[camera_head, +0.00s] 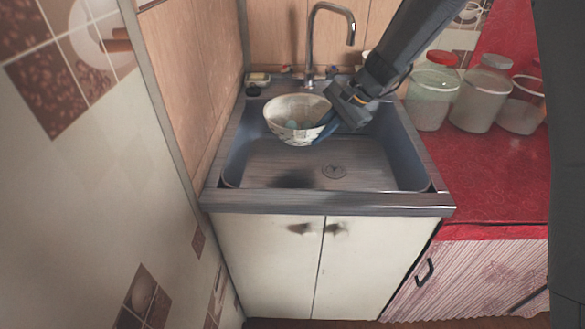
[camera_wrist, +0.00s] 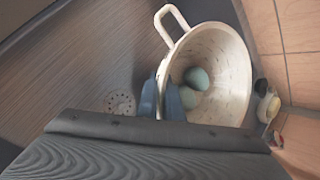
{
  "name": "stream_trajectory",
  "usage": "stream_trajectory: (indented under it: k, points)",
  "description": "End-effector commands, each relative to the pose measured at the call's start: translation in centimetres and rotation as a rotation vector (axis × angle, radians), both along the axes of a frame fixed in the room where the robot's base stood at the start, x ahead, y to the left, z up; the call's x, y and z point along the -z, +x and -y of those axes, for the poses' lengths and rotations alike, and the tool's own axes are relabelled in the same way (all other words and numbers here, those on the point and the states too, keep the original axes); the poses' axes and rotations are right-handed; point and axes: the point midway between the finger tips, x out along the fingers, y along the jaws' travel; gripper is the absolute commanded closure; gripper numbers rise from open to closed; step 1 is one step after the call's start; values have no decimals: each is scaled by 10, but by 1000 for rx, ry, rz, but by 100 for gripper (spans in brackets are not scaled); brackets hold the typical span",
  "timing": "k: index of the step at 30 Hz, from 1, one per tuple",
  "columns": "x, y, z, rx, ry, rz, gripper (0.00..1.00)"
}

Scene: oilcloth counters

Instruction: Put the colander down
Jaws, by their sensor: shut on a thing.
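The colander (camera_head: 294,117) is a pale, worn bowl with a loop handle, which shows in the wrist view (camera_wrist: 221,60). Pale blue-green round things lie inside it (camera_wrist: 192,88). My gripper (camera_head: 331,126) is shut on the colander's right rim in the head view. In the wrist view its blue fingertips (camera_wrist: 165,98) pinch the wall, one inside and one outside. The colander hangs over the sink basin (camera_head: 270,165), with a dark shadow on the basin floor apart from it.
The faucet (camera_head: 311,50) stands behind the colander. A soap dish (camera_head: 258,79) sits at the sink's back left corner. Lidded jars (camera_head: 482,95) stand on the red counter (camera_head: 480,170) at right. The basin's front floor around the drain (camera_head: 333,172) is clear.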

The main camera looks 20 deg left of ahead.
Motion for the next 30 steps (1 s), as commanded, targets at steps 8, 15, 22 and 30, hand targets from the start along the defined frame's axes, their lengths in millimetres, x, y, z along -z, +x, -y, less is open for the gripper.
stream_trajectory:
  k: [8,15,22,30]
  points:
    - [23,-4,-27,21,4,-5,100]
    - [63,-4,-27,22,3,-6,100]
    - [79,-4,-27,21,4,-3,100]
    - [110,-4,-27,21,4,-3,100]
